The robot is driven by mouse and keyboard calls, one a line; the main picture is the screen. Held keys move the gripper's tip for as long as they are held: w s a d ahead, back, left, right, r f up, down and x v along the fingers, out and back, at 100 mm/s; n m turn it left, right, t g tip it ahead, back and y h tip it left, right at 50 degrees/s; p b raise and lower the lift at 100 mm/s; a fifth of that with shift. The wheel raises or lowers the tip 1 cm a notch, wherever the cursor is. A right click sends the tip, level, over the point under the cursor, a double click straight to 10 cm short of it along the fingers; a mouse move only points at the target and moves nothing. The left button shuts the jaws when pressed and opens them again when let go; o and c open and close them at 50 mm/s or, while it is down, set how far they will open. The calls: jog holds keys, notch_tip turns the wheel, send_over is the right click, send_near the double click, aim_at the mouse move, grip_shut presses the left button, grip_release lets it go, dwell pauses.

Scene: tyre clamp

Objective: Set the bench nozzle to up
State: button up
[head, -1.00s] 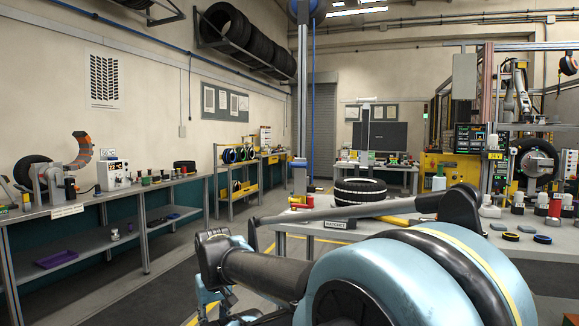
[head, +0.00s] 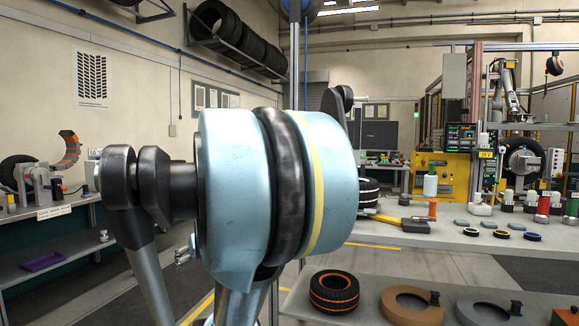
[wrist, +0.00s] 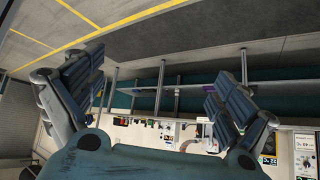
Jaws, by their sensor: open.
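I cannot pick out the bench nozzle for certain in any view. My gripper (wrist: 155,75) shows in the wrist view with its two blue-grey fingers wide apart and nothing between them. Beyond the fingers, the wrist view shows a bench upside down, with its shelf (wrist: 150,92) across the middle and equipment below. In the head view, my large light-blue arm joint fills the centre and hides part of the benches. The left bench (head: 50,213) carries a tyre stand (head: 37,180) with an orange curved piece.
The right bench (head: 405,232) carries a hammer (head: 413,224), bottles, spools and coloured rings. Its lower shelf holds a black-and-orange tyre (head: 334,291) and a brown ring (head: 409,306). A purple tray (head: 43,261) lies on the left bench's lower shelf. Some floor between the benches is clear.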

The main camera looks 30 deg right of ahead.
jog(key=w+d+r+m+t+h, duration=0.3)
jog(key=w+d+r+t+h, duration=0.3)
jog(key=w+d+r, duration=0.85)
jog(key=d+r+m+h, duration=0.2)
jog(key=d+h, duration=0.2)
jog(key=d, duration=0.4)
jog(key=s+d+r+m+h, duration=0.1)
jog(key=d+r+m+h, duration=0.1)
jog(key=d+h, duration=0.35)
jog(key=d+r+m+h, duration=0.2)
jog(key=d+m, duration=0.1)
jog(key=d, duration=0.6)
jog(key=x, duration=1.7)
jog(key=shift+s+d+r, duration=0.15)
jog(key=shift+d+r, duration=0.05)
jog(key=shift+d, duration=0.05)
jog(key=c, duration=1.5)
jog(key=shift+r, duration=0.1)
jog(key=shift+c, duration=0.2)
